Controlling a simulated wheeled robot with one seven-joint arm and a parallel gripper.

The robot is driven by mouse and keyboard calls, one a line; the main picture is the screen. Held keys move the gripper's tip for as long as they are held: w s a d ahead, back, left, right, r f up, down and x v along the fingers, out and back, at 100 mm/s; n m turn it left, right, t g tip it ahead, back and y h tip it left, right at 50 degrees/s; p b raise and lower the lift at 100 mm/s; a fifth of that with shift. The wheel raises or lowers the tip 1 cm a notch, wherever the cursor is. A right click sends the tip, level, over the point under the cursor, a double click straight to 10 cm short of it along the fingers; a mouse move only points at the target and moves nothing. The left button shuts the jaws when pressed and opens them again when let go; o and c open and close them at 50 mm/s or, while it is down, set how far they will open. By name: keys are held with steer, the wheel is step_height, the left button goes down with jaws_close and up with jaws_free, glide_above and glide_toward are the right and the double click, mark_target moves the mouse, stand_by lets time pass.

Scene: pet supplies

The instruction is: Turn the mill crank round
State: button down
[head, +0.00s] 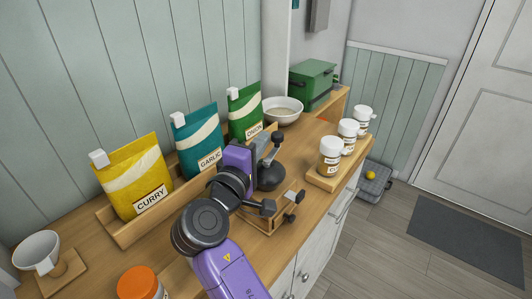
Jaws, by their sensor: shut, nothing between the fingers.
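The mill has a wooden base (258,222) and a dark rounded body (271,178), and stands on the wooden counter near its front edge. A dark upright knob (278,138), apparently the crank's handle, shows above the body. My gripper (268,150) is at the mill's top, close to this knob, shut with nothing held. I cannot tell whether it touches the knob. My purple and black wrist hides the mill's left side and part of the crank.
Curry (138,180), garlic (199,140) and onion (245,110) pouches stand in a wooden rack behind my arm. White jars (331,156) stand on a board at right. A bowl (283,109) and green box (313,84) are behind. An orange-lidded jar (138,283) is at front left.

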steer(key=shift+w+d+m+g+h+b, duration=0.1)
steer(key=shift+d+m+g+h+b, duration=0.1)
steer(key=shift+m+g+h+b, duration=0.45)
steer(key=shift+d+m+g+h+b, duration=0.25)
steer(key=shift+m+h, duration=0.4)
steer(key=shift+h, duration=0.5)
